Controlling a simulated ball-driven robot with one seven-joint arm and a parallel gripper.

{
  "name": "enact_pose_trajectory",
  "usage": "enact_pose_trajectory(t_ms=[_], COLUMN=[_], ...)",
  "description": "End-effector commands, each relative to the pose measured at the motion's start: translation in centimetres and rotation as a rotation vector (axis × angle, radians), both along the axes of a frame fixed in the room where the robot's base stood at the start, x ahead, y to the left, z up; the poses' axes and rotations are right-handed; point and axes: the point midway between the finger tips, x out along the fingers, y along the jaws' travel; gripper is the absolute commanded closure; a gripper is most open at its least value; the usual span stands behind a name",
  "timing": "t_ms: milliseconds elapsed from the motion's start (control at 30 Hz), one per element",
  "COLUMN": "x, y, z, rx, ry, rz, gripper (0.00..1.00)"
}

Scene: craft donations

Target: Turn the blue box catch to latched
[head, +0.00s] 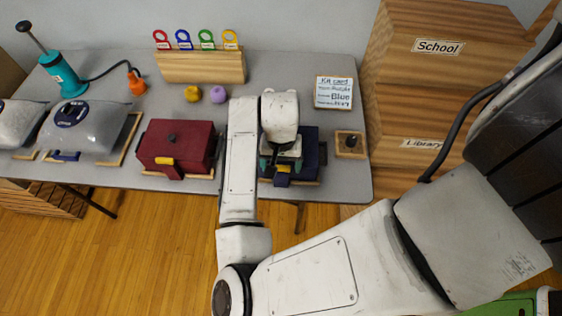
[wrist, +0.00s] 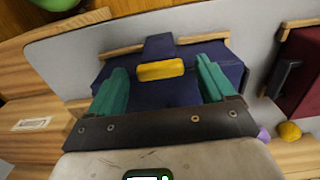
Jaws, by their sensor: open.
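The blue box (head: 312,148) sits on the table right of centre, partly hidden under my arm and gripper. Its yellow catch (wrist: 160,69) shows clearly in the wrist view as a bar lying crosswise at the base of a blue tab (wrist: 159,46). In the head view only a little of the catch shows, below the gripper. My gripper (wrist: 162,74) is open and empty above the box, its two teal fingers on either side of the catch, apart from it. I cannot tell the exact height of the fingertips above the lid.
A dark red box (head: 177,140) with its own yellow catch stands to the left. A small wooden block with a dark knob (head: 351,142) is close on the right. A kit card (head: 333,92), yellow and purple balls and a tag rack (head: 200,67) are behind.

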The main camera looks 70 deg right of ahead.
Motion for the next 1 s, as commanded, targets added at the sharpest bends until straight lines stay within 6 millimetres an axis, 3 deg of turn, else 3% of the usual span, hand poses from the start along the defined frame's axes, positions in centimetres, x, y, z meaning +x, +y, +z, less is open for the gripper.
enact_pose_trajectory(t_ms=[267,867,1000], x=[0.02,0.03,0.04], y=[-0.02,-0.01,-0.01], z=[-0.18,-0.14,-0.14], rx=[-0.001,-0.001,-0.001], ry=[-0.001,-0.001,-0.001], rz=[0.0,0.0,-0.005], gripper=[0.17,0.73,0.73])
